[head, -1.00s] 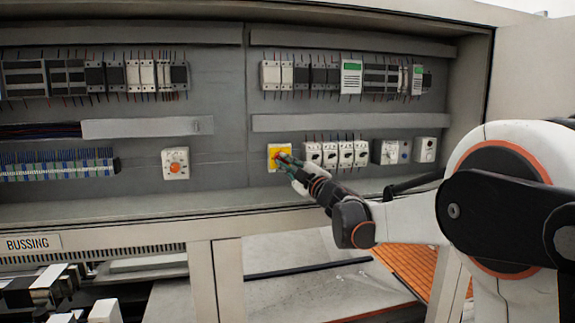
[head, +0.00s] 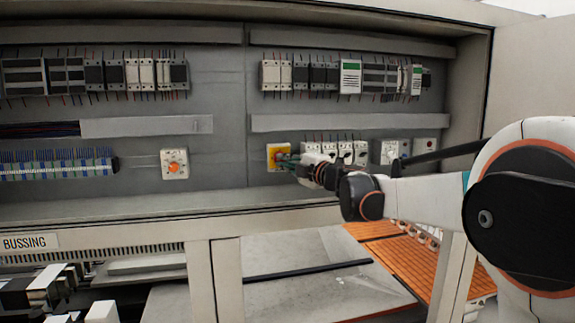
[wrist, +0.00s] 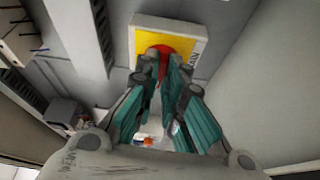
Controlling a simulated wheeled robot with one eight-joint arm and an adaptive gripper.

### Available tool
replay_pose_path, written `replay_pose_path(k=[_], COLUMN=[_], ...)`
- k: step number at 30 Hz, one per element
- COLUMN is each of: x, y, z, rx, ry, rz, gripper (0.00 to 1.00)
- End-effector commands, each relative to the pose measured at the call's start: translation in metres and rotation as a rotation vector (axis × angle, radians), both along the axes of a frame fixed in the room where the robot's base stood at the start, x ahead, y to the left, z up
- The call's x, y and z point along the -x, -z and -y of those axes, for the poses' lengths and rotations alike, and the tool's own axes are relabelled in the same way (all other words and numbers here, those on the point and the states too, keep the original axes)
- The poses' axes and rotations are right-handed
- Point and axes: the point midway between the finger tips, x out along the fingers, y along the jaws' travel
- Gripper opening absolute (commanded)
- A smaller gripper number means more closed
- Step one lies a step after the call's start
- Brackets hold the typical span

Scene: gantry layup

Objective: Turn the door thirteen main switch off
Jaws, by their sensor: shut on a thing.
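The main switch is a yellow plate (head: 271,157) on the right half of the cabinet's back panel, with a red knob. In the wrist view the yellow plate (wrist: 145,43) has a white border with partly readable lettering, and the red knob (wrist: 163,50) sits between my fingertips. My gripper (head: 284,160) is shut on the red knob, reaching in from the right. In the wrist view my gripper (wrist: 164,68) has green-padded fingers on either side of the knob. The fingers hide much of the knob, so I cannot read its angle.
A row of white breakers (head: 345,150) stands just right of the switch, close behind my gripper. A white switch with an orange knob (head: 174,164) is farther left. A grey duct (head: 340,122) runs above. The cabinet's lower ledge (head: 150,213) lies below.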

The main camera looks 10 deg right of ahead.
Motion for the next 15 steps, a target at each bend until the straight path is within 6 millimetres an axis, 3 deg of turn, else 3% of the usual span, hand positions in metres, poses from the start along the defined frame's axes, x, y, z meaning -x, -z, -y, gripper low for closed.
replay_pose_path(k=[15], x=[0.0002], y=[-0.0003], z=[-0.0001], rx=[0.100], ry=[0.000], rz=[0.001], gripper=[0.00])
